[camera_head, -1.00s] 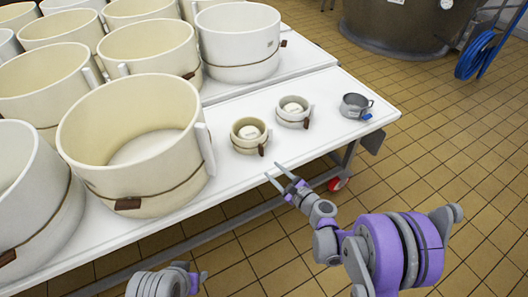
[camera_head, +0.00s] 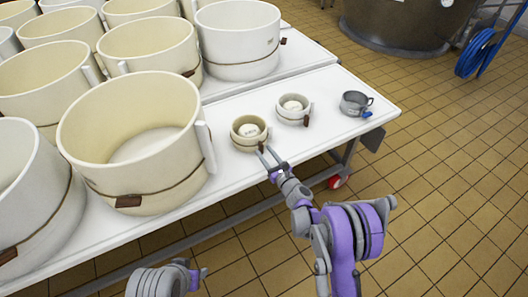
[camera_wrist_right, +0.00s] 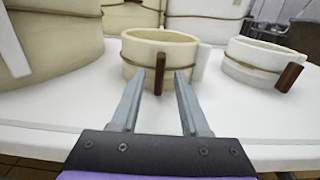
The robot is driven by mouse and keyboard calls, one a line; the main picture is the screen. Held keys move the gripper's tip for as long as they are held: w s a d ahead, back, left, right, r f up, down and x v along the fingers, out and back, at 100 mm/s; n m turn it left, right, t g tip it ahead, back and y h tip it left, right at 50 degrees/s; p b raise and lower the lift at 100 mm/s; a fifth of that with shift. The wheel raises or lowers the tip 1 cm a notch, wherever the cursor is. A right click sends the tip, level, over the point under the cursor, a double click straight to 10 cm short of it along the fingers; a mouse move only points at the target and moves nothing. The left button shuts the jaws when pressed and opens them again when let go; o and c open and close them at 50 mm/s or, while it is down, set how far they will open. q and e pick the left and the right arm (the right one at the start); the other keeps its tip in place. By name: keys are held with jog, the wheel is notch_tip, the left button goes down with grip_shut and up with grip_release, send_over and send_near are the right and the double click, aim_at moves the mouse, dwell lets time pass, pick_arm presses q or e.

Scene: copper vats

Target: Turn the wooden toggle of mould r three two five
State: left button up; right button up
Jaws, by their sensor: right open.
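A small cream mould (camera_head: 246,142) with a cord round it stands near the table's front edge. Its brown wooden toggle (camera_wrist_right: 159,82) hangs upright on the cord, on the side facing my right gripper. No mould number is legible to me. My right gripper (camera_head: 265,152) is open and empty at the front of this mould. In the right wrist view, its two fingers (camera_wrist_right: 160,76) point at the mould, with the toggle between them in the picture; I see no clear contact. Only a piece of my left arm shows at the bottom of the head view.
A second small mould (camera_head: 293,110) with its own toggle stands just right and behind. A grey metal cup (camera_head: 355,104) is near the right corner. Large moulds (camera_head: 140,190) crowd the left of the white table (camera_head: 225,182).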

jog(key=shift+w+a, duration=0.35)
jog(key=shift+w, duration=0.2)
grip_shut()
